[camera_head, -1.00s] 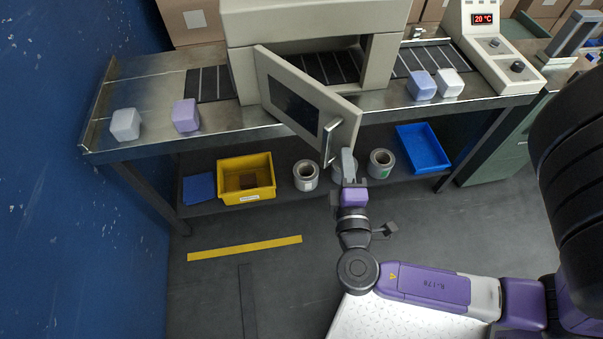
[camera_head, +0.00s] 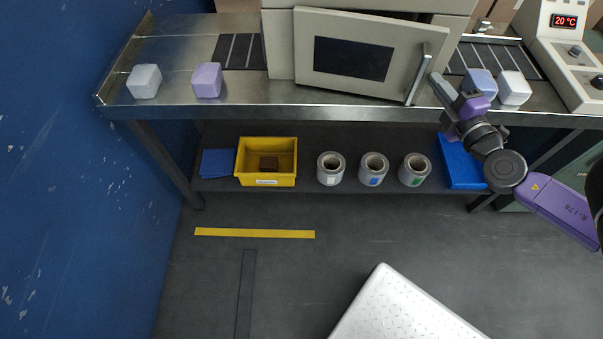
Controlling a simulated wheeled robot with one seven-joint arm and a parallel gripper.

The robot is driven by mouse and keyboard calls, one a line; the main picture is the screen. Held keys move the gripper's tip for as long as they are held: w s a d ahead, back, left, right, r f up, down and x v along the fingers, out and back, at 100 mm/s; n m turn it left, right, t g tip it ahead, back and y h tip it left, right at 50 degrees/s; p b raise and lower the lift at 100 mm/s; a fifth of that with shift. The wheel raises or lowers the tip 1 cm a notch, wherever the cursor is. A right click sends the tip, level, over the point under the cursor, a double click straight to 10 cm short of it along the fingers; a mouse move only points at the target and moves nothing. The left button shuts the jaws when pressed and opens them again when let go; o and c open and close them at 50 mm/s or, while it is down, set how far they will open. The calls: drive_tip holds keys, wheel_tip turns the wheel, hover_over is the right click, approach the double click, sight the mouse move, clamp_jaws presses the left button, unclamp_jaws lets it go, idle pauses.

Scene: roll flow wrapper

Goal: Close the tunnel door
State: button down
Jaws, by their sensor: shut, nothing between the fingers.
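The tunnel door (camera_head: 352,57) is a beige panel with a dark window, hinged at its left side on the beige tunnel housing (camera_head: 279,45). My gripper (camera_head: 439,82) is shut and empty, just right of the handle. Its fingers point up and left toward the handle; I cannot tell whether they touch the door.
Lilac and white blocks sit on the bench left (camera_head: 207,80) and right (camera_head: 514,88) of the tunnel. A control box (camera_head: 573,50) reads 20 °C. The shelf below holds a yellow bin (camera_head: 266,162), film rolls (camera_head: 373,169) and a blue tray (camera_head: 459,163).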

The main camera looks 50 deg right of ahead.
drive_tip(key=w+d, duration=0.1)
drive_tip(key=d, duration=0.1)
drive_tip(key=w+d+b, duration=0.1)
drive_tip(key=d, duration=0.1)
drive_tip(key=w+d+b, duration=0.1)
drive_tip(key=d, duration=0.2)
drive_tip(key=shift+w+r, duration=0.15)
drive_tip(key=shift+w, duration=0.15)
drive_tip(key=shift+d, duration=0.1)
idle(0.4)
